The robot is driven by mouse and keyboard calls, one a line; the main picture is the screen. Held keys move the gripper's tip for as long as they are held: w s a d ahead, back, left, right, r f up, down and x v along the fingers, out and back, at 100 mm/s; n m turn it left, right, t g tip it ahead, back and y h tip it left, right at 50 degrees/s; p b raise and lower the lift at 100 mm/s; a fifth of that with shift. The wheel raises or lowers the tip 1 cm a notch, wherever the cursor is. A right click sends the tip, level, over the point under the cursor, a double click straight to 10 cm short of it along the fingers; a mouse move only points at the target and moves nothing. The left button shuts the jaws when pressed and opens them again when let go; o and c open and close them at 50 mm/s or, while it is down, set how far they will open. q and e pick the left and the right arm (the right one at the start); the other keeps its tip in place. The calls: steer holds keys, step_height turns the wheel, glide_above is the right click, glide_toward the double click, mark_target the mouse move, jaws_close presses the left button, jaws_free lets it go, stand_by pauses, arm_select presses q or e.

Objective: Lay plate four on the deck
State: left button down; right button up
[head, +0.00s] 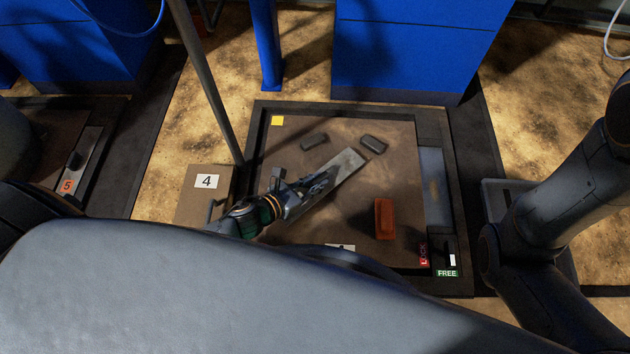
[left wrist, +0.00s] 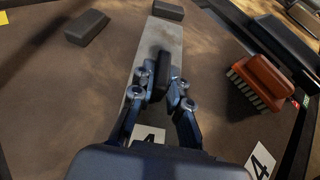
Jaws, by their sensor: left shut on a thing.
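Plate four (head: 348,168) is a long grey metal strip with a dark grip block (left wrist: 163,72) on it and a white "4" label at its near end. My left gripper (head: 306,188) is shut on that grip block; it also shows in the left wrist view (left wrist: 162,92). The plate slants over the brown deck (head: 300,228), its far end close to a dark block. I cannot tell whether it touches the deck. A second "4" label (left wrist: 262,162) lies on the deck at right in the wrist view. My right arm shows at right, its gripper out of view.
Two dark blocks (head: 314,141) (head: 373,144) and a red brush (head: 385,219) are on the deck. A yellow square (head: 277,120) marks a corner. A "LOCK"/"FREE" slider (head: 452,255) is at right. A box marked 4 (head: 207,182) stands left, plate five (head: 82,160) beyond.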

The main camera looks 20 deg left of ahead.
arm_select(q)
steer(key=shift+f+b, duration=0.65)
steer(key=shift+f, duration=0.25)
steer(key=c, duration=1.2)
jaws_free()
steer(key=shift+s, duration=0.1)
steer(key=v, duration=1.2)
